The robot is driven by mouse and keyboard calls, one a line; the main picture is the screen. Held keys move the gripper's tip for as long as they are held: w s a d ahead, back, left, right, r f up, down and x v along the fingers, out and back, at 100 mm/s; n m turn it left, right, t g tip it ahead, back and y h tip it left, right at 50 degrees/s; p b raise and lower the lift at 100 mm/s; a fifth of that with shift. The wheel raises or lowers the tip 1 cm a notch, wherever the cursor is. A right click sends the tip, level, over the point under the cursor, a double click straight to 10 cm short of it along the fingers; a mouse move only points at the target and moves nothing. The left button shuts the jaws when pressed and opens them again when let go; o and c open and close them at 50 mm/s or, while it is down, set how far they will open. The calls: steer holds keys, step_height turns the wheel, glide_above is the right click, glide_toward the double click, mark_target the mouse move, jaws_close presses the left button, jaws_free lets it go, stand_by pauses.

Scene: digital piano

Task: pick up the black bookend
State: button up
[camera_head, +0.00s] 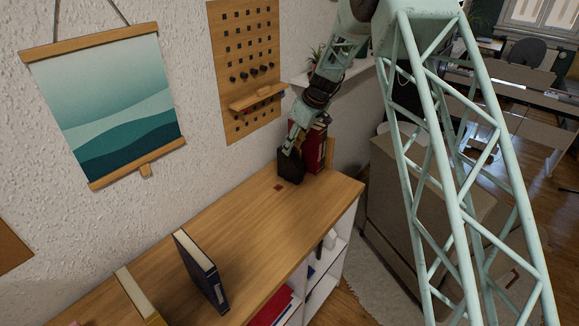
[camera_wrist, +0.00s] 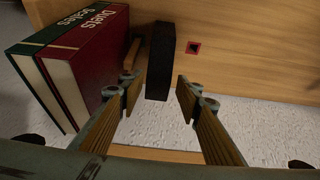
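The black bookend (camera_head: 290,168) stands upright near the far end of the wooden shelf top, close to the wall. In the wrist view the bookend (camera_wrist: 159,60) shows as a dark narrow slab. My gripper (camera_head: 294,146) is right at the bookend in the head view. In the wrist view my gripper (camera_wrist: 158,85) is open, one wooden-padded finger on each side, with the bookend in line with the gap. A gap shows between each finger and the bookend. How deep the bookend sits between the fingertips is hard to tell.
A red book "Duets" (camera_wrist: 92,50) and a green book "Scales" (camera_wrist: 34,72) stand close to the left finger. A small red square (camera_wrist: 194,47) marks the bare wood right of the bookend. A dark blue book (camera_head: 201,271) stands nearer on the shelf top (camera_head: 240,225).

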mark_target(290, 164)
steer(key=shift+f, duration=0.15)
steer(key=x, duration=0.5)
stand_by(0.3)
stand_by(0.4)
steer(key=shift+w, duration=0.1)
jaws_close()
